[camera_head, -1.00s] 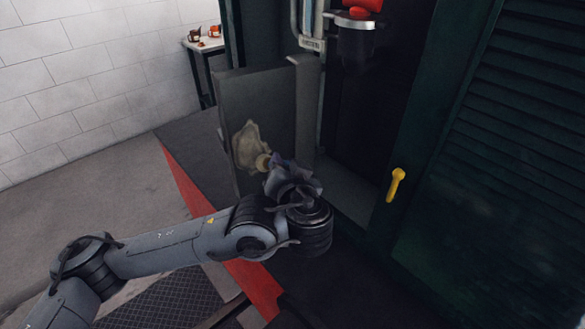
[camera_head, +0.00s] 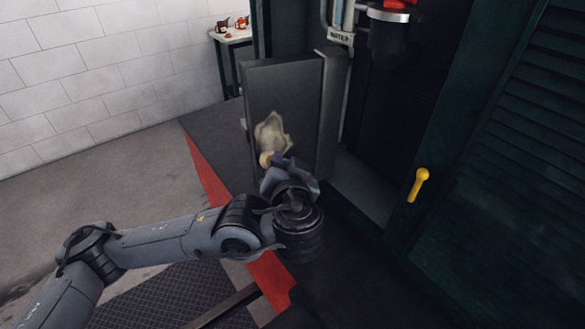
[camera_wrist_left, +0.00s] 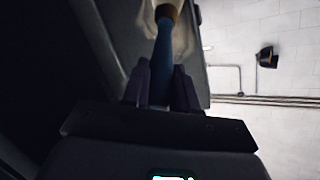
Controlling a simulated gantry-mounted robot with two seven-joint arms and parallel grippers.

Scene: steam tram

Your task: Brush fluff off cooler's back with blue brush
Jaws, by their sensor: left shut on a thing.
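The cooler's back is a dark grey upright panel (camera_head: 285,88) in the middle of the head view. A pale, ragged patch of fluff (camera_head: 272,133) clings to its lower part. My left gripper (camera_head: 280,173) is shut on the blue brush, just below the fluff. The brush's tan head (camera_head: 266,159) is at the fluff's lower edge; whether it touches is unclear. In the left wrist view, the blue brush handle (camera_wrist_left: 163,50) stands between the fingers of my left gripper (camera_wrist_left: 161,78), with a brown collar at its far end. My right gripper is out of view.
A yellow handle (camera_head: 418,184) sticks out from the dark green cabin side at right. A small table with mugs (camera_head: 232,37) stands behind. A red step edge (camera_head: 207,172) runs along the floor at left.

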